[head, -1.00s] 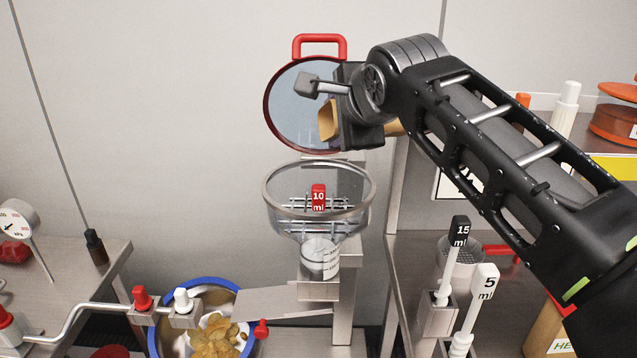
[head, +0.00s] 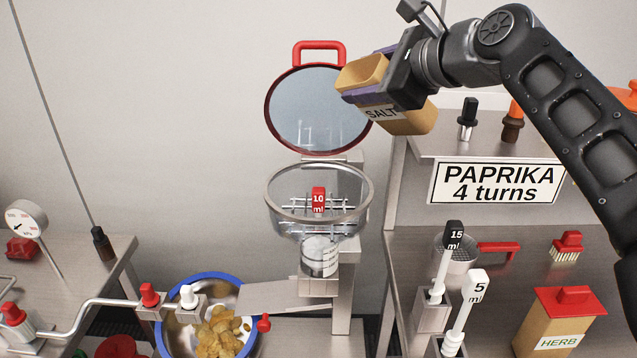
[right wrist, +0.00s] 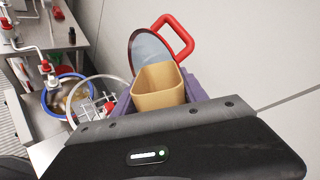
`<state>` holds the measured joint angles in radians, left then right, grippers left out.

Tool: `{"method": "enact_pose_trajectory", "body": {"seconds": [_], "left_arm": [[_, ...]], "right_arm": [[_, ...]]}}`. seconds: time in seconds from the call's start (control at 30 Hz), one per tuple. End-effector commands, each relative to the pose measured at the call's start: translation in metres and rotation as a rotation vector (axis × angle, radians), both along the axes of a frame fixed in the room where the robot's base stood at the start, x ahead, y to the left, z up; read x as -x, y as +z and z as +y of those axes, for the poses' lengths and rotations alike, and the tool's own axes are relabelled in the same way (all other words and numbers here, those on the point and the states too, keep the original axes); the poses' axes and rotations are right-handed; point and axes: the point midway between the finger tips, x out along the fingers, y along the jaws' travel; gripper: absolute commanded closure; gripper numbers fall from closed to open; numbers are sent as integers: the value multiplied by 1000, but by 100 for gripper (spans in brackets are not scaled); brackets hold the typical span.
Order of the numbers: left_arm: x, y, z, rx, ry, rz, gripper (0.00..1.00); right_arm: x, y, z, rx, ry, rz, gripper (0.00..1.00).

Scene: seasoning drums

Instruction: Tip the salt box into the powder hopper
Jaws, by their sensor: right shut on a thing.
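The salt box (head: 405,113) is tan, open-topped and labelled SALT. My right gripper (head: 376,88) is shut on it and holds it above and to the right of the hopper, tilted with its mouth toward the upper left. In the right wrist view the box (right wrist: 158,88) sits between the purple finger pads, and its inside looks empty down to where I can see. The powder hopper (head: 270,207) is a clear round bowl with a metal rim, its red-rimmed lid (head: 310,110) standing open behind it. A red 10 ml tag (head: 318,201) shows in the hopper. My left gripper is not in view.
A blue-rimmed bowl of chips (head: 222,330) stands below the hopper's chute. At right are a PAPRIKA sign (head: 498,184), 15 ml and 5 ml scoops (head: 470,290) and a HERB box (head: 556,330). A pipe with valves (head: 100,303) runs at lower left.

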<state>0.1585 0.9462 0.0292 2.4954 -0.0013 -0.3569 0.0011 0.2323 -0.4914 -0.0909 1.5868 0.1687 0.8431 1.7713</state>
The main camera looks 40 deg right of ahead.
Motion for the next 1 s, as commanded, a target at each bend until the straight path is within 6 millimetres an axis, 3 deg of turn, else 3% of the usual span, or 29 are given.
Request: {"method": "enact_pose_trajectory", "body": {"seconds": [0.4, 0.57, 0.6, 1.0], "left_arm": [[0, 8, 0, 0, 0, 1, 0], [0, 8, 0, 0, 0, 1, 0], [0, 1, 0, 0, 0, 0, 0], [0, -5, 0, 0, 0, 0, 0]], "right_arm": [[18, 30, -44, -480, -1, -195, 100], [25, 35, -61, -643, -1, -261, 100], [26, 29, -64, -677, -2, -274, 100], [31, 25, -76, -801, -1, -326, 100]]}}
